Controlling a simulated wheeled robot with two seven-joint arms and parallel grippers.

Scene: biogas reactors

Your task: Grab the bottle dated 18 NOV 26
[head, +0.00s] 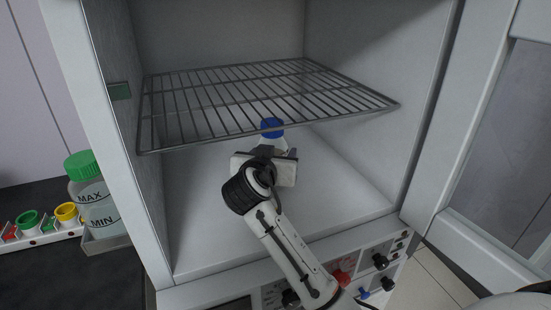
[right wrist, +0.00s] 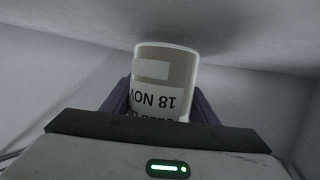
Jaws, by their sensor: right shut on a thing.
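A bottle with a blue cap (head: 271,126) stands inside the open cabinet, under the wire shelf. In the right wrist view the bottle (right wrist: 165,72) shows a white label, upside down, on which "18 NOV" can be read; the rest of the date is cut off or hidden. My right gripper (head: 268,158) reaches into the cabinet and is shut on this bottle, with a finger on either side of it in the right wrist view (right wrist: 165,105). In the head view my gripper hides most of the bottle's body. My left gripper is not in view.
A wire shelf (head: 235,98) spans the cabinet just above the bottle. The cabinet door (head: 490,130) stands open at the right. A green-capped container (head: 92,200) marked MAX and MIN is at the left. Control knobs (head: 380,261) sit below the opening.

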